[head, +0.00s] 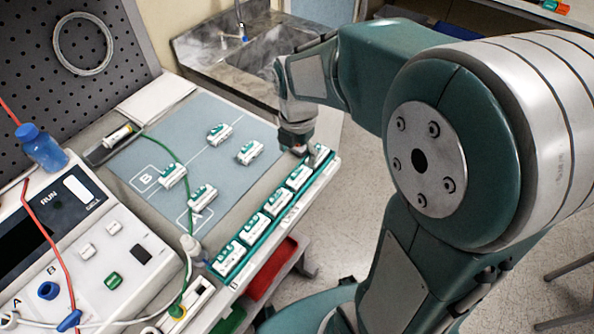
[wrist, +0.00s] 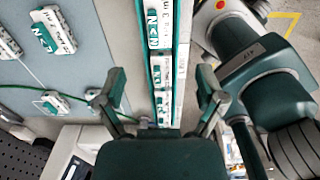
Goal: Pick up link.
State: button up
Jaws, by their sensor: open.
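Several small white-and-green modules stand in a row in a long green-and-white rack (head: 291,213). One is the module (head: 277,202) near the row's middle; another sits at the near end (head: 229,258). More modules lie on the blue-grey mat, such as one (head: 249,152) towards the rack. I cannot tell which piece is the link. My gripper (head: 299,150) is over the far end of the rack. In the wrist view my gripper (wrist: 157,90) is open, with its fingers apart on either side of the rack row. A rack module (wrist: 157,25) shows beyond the fingers. Nothing shows held.
The mat (head: 225,180) has bare areas around the modules. A pump console (head: 75,240) with red, white and green tubes stands at the left, beside a blue bottle (head: 41,147). A red bin (head: 271,270) is below the rack. A sink (head: 255,50) is behind.

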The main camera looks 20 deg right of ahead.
aim_at(298, 177)
notch_tip(298, 177, down, 8)
jog(key=shift+w+d+f, duration=0.1)
jog(key=shift+w, duration=0.05)
grip_shut()
dwell(0.3)
